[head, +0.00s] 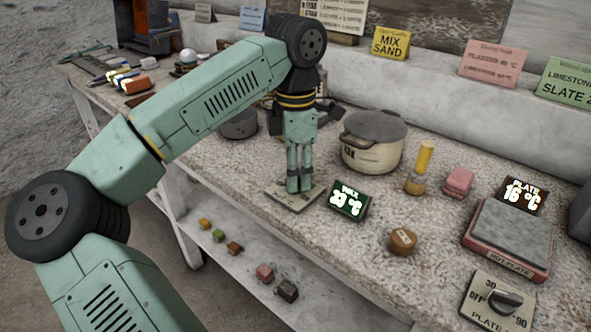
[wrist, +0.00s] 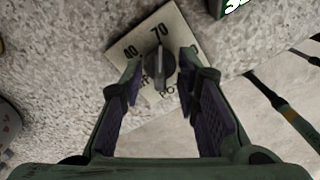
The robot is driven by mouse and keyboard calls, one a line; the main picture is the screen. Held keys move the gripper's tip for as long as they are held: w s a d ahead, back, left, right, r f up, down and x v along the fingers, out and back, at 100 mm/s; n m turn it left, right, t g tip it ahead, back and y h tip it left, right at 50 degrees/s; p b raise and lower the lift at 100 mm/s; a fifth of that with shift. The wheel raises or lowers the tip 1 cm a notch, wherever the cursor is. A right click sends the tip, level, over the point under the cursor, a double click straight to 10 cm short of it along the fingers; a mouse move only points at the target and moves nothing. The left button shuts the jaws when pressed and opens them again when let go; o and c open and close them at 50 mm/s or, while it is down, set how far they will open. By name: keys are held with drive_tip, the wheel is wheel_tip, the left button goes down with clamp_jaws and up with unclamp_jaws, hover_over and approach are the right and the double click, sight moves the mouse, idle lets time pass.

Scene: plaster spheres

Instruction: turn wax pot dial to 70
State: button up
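The wax pot dial is a pale plate (wrist: 177,28) with a dark knob (wrist: 160,70) in the wrist view. The labels 40 and 70 and part of the word POT show. The knob's ridge runs roughly up toward the 70; its exact setting is hard to read. My gripper (wrist: 161,68) points down, with one finger on each side of the knob and gaps showing between. In the head view my gripper (head: 299,188) stands over the dial plate (head: 283,197) and hides the knob. The cream wax pot (head: 369,157) with a grey lid stands behind right.
A green-lit WAX display (head: 348,201) sits just right of the dial. The bench's front edge lies close.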

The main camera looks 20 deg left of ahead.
wheel_tip(320, 180, up, 12)
idle(0.5)
drive_tip(key=shift+d, duration=0.1)
